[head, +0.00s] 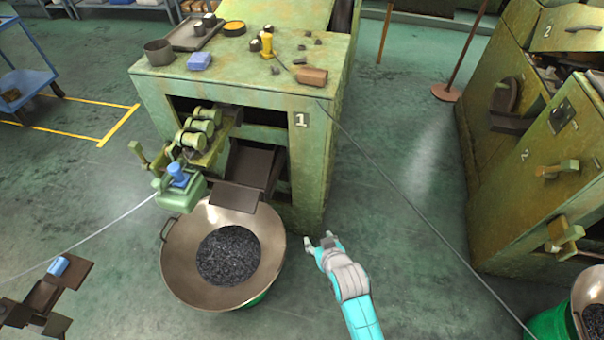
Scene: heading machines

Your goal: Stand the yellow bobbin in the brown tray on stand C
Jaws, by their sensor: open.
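The yellow bobbin (267,43) stands upright on the green top of the machine marked 1, among small dark-and-white pieces. My gripper (322,243) is open and empty, low in front of that machine, right of the large metal bowl and well away from the bobbin. A stand with brown trays (41,297) is at the lower left and is partly cut off by the frame. A blue block (58,266) is on its upper part. No letter C is readable, so I cannot tell whether this is stand C.
The wide bowl (178,262) with dark bits stands in front of machine 1 (235,93). Machine 2 (531,190) is at right. Open floor lies between the machines.

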